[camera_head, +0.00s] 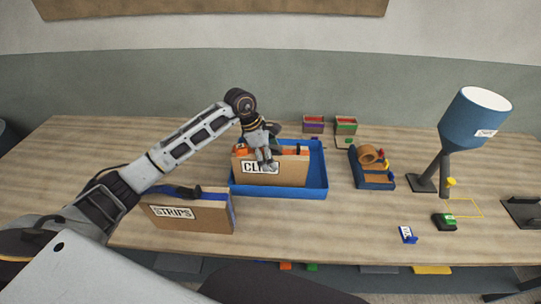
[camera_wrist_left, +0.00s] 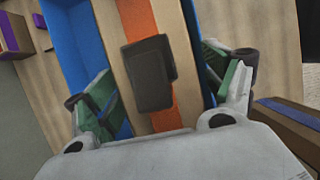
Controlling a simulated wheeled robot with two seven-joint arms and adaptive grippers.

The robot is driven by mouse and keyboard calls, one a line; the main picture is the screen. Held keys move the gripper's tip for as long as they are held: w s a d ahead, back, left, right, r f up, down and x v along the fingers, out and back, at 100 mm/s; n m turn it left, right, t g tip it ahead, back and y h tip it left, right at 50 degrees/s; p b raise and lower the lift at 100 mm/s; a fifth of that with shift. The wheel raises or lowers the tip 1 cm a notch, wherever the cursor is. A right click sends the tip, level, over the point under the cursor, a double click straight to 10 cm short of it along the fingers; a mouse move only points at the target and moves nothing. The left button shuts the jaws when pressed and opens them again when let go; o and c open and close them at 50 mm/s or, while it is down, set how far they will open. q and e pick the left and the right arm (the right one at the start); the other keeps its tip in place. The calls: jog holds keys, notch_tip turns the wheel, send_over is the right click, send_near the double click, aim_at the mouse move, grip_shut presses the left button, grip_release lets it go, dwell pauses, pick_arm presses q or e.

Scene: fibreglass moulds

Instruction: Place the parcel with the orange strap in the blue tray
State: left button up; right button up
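The parcel with the orange strap (camera_head: 285,173) is a cardboard box with a label that seems to read CLIPS. It stands upright inside the blue tray (camera_head: 318,170), behind the tray's front wall, which hides its lower edge. In the left wrist view the parcel's top shows the orange strap (camera_wrist_left: 139,20) and a black block (camera_wrist_left: 148,75) on it. My left gripper (camera_head: 264,158) is right over the parcel. Its fingers (camera_wrist_left: 160,85) are spread on either side of the parcel's top, with gaps, so it looks open and empty. My right gripper is not in view.
A second parcel labelled STRIPS (camera_head: 190,213), with a blue strap, stands left of the tray. Two small bins (camera_head: 345,127) stand behind. A blue tape holder (camera_head: 375,181) and a blue lamp (camera_head: 472,118) are to the right. The table's front middle is clear.

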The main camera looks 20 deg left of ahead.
pick_arm(q)
jog(key=shift+r, duration=0.15)
jog(key=shift+a+r, duration=0.2)
jog(key=shift+r, duration=0.15)
jog(key=b+v, duration=0.2)
jog(key=v, duration=0.8)
jog(key=shift+s+a+r, duration=0.1)
jog(key=shift+a+r, duration=0.1)
jog(key=shift+r, duration=0.35)
jog(key=shift+f, duration=0.1)
